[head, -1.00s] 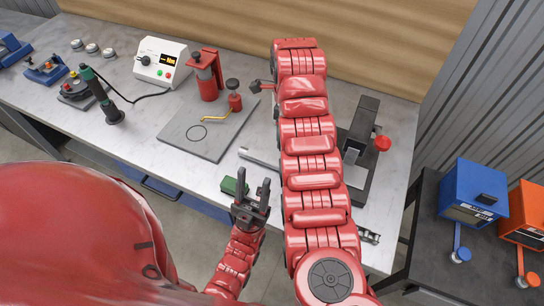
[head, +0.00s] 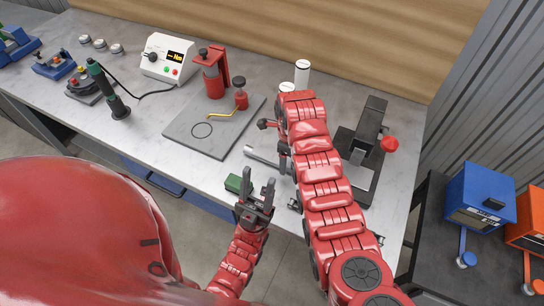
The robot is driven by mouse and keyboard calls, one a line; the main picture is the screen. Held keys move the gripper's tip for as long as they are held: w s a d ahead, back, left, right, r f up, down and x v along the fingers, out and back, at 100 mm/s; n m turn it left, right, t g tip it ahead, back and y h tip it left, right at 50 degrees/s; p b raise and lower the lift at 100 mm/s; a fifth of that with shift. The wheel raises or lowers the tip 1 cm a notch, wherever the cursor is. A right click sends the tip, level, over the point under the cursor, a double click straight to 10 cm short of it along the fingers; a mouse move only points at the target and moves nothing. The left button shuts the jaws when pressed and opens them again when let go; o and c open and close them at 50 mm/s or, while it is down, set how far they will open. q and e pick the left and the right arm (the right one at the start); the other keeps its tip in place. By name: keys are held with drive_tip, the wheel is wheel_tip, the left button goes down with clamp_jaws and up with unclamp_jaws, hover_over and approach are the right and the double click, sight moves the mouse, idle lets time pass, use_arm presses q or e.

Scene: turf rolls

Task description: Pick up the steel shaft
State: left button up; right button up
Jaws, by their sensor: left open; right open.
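A grey steel shaft (head: 262,158) lies on the bench just right of the grey plate, its right part hidden by my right arm. My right gripper (head: 284,158) shows only in part, as dark pieces at the left edge of the arm. It is over the shaft's right part; I cannot tell whether it touches. My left gripper (head: 257,194) is open and empty at the bench's front edge, fingers pointing up in the picture, next to a small green block (head: 234,184).
White cylinders (head: 302,74) stand behind my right arm. A black device with a red knob (head: 389,143) stands to its right. A white control box (head: 165,60) and a dark-green handled tool (head: 108,92) are at left.

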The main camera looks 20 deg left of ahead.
drive_tip(key=shift+f, duration=1)
drive_tip(key=shift+c, duration=0.3)
clamp_jaws()
idle(0.5)
